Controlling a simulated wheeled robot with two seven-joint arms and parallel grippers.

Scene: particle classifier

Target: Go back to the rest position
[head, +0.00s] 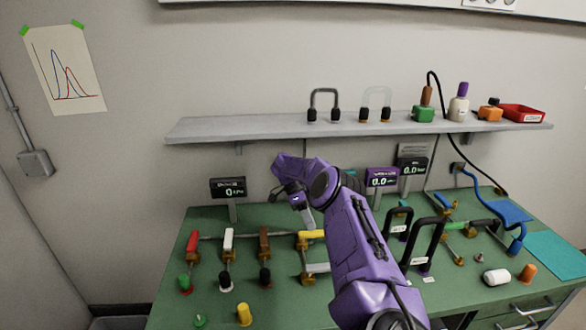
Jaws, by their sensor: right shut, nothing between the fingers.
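My purple right arm rises from the bottom edge over the middle of the bench (205,290) and bends at its top. My right gripper (309,221) hangs from the bent end, pointing down over the back part of the bench, near a yellow-handled valve (312,234). It is shut with nothing visible in it. The arm covers part of the bench and the fittings behind it. My left arm and gripper are not in view.
A grey wall shelf (270,131) above holds two loop-shaped parts, bottles and a red tray (522,113). Several handled valves stand on the bench, along with black handles (424,244) close right of the arm. A display (228,188) stands at the back left.

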